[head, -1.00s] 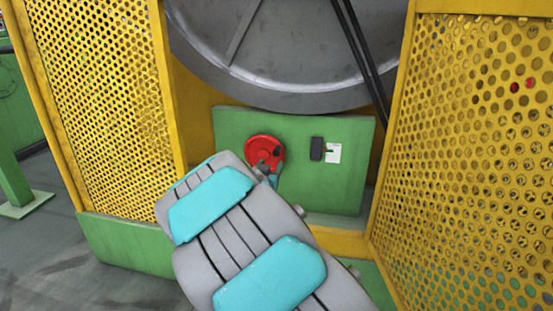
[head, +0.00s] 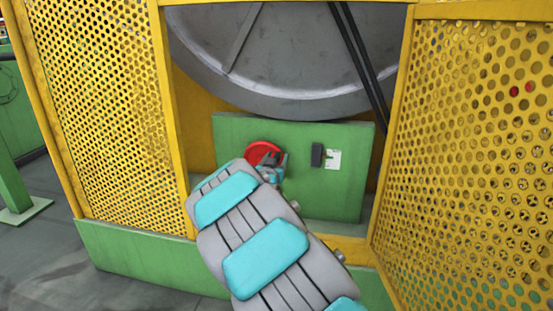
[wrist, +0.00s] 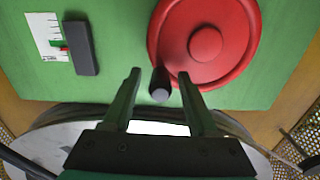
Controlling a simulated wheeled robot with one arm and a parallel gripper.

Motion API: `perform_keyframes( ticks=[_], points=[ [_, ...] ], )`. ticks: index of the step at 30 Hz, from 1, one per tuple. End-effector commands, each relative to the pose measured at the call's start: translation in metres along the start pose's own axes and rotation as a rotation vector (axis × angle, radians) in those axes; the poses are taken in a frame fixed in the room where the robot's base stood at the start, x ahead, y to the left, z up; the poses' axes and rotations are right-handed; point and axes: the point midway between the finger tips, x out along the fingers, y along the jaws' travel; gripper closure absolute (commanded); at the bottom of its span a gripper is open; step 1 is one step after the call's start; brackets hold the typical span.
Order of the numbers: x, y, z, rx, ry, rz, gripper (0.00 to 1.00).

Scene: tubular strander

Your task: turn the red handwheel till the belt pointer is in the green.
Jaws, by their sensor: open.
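The red handwheel (head: 260,150) is on a green panel (head: 230,130), its lower part hidden by my arm in the head view. In the wrist view the handwheel (wrist: 204,43) is at the upper right, with a dark crank knob (wrist: 160,84) standing out from its rim. My gripper (wrist: 158,74) is open, one finger on each side of the knob, with gaps showing. In the head view my gripper (head: 275,168) is partly hidden at the wheel. The white belt scale (wrist: 45,37) has small green and red marks by a dark block (wrist: 85,48); the exact pointer reading is too small to tell.
Yellow perforated guards stand at left (head: 100,110) and right (head: 470,150) of the opening. A large grey drum (head: 290,60) with dark belts (head: 355,45) is above the panel. A yellow sill (head: 345,248) runs below.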

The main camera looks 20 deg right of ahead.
Motion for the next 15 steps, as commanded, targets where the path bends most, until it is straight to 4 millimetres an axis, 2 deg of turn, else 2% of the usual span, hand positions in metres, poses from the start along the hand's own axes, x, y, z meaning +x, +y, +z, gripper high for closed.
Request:
perform_keyframes(
  ticks=[6,15],
  points=[
    [0.0003,-0.0002,0.0000,0.000,0.000,0.000,0.42],
    [0.0002,-0.0003,0.0000,0.000,0.000,0.000,0.74]
  ],
)
